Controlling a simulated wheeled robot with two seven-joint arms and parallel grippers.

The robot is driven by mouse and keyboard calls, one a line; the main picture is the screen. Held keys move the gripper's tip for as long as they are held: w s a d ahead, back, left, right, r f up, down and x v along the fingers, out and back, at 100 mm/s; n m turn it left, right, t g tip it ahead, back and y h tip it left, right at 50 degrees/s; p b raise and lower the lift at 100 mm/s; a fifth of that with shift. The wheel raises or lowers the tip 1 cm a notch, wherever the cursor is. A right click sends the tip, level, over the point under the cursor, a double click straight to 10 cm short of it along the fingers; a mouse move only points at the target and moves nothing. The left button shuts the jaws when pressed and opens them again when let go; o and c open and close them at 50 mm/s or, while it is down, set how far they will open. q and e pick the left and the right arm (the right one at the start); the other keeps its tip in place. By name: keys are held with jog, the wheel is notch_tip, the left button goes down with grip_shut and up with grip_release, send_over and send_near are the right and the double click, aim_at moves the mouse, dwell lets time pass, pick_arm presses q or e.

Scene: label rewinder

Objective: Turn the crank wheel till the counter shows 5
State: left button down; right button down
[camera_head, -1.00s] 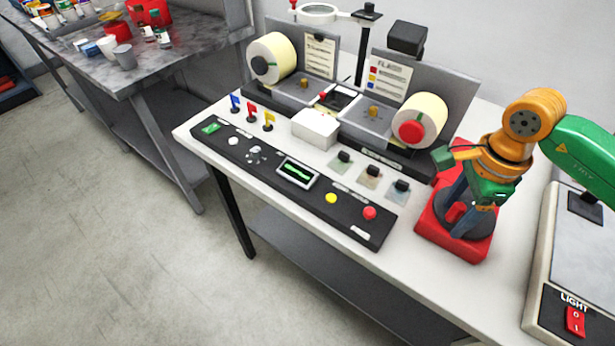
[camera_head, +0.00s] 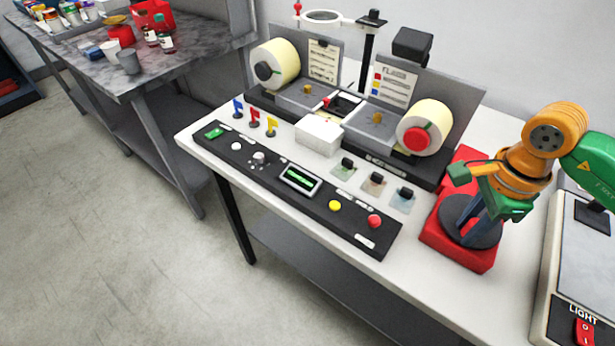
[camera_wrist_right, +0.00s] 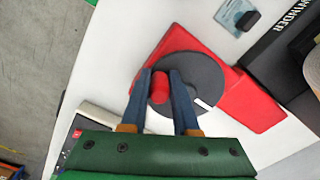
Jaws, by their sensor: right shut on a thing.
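The crank wheel is a dark grey disc (camera_head: 486,233) on a red base (camera_head: 448,250) at the right end of the white table. In the right wrist view the disc (camera_wrist_right: 206,80) carries a red knob (camera_wrist_right: 160,88) near its rim and a small white mark. My right gripper (camera_wrist_right: 161,78) has its blue fingers shut on this knob, one on each side. A small screen (camera_head: 300,179) on the black panel shows a green line; I can read no counter number. My left gripper is not in view.
The label machine (camera_head: 385,140) with two cream rolls stands behind and left of the wheel. A grey box with a red light switch (camera_head: 584,333) stands close at the right.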

jog(key=shift+s+d+f, duration=0.1)
jog(key=shift+d, duration=0.05)
dwell(0.6)
jog(key=c, duration=0.6)
grip_release()
jog(key=shift+s, duration=0.1)
jog(key=shift+c, duration=0.2)
notch_tip(320, 180, up, 9)
jog(key=p, duration=0.7)
jog(key=shift+r+p, duration=0.2)
jog(key=shift+p, duration=0.15)
jog(key=shift+f, duration=0.15)
